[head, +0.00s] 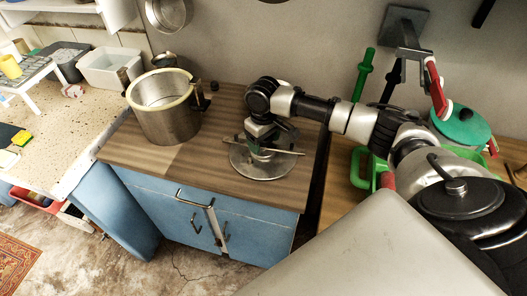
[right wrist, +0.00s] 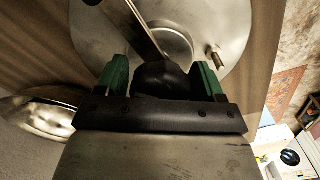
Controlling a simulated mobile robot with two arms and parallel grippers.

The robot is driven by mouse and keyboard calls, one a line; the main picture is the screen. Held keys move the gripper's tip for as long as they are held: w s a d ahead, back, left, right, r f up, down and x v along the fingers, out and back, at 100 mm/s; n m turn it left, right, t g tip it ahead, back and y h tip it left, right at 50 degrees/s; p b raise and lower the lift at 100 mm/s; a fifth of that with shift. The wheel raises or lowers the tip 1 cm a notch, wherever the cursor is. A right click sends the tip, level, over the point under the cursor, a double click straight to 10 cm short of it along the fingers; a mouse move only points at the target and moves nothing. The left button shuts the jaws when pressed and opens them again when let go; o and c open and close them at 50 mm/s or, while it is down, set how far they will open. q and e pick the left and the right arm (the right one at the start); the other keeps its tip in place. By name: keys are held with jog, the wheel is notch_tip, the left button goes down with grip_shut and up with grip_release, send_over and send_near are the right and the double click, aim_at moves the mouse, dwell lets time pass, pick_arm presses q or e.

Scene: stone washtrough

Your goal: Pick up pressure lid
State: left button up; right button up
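The pressure lid (head: 262,172) is a round steel disc with a bar across it, lying flat on the wooden countertop. My right gripper (head: 262,145) is down over the middle of the lid and hides part of it. In the right wrist view the lid (right wrist: 215,30) fills the upper middle, with its bar and a small metal stud. The green fingertips of my right gripper (right wrist: 160,75) stand on either side of a black knob (right wrist: 162,75). I cannot tell whether they press on it. My left gripper is not in view.
A large steel pot (head: 168,124) with a cream rim stands left of the lid on the same countertop (head: 205,160). A white tub (head: 108,66) stands at the left. A green round lid (head: 462,128) is at the right. The countertop's front is clear.

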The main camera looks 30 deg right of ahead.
grip_shut()
jog(key=shift+r, duration=0.1)
jog(key=shift+w, duration=0.1)
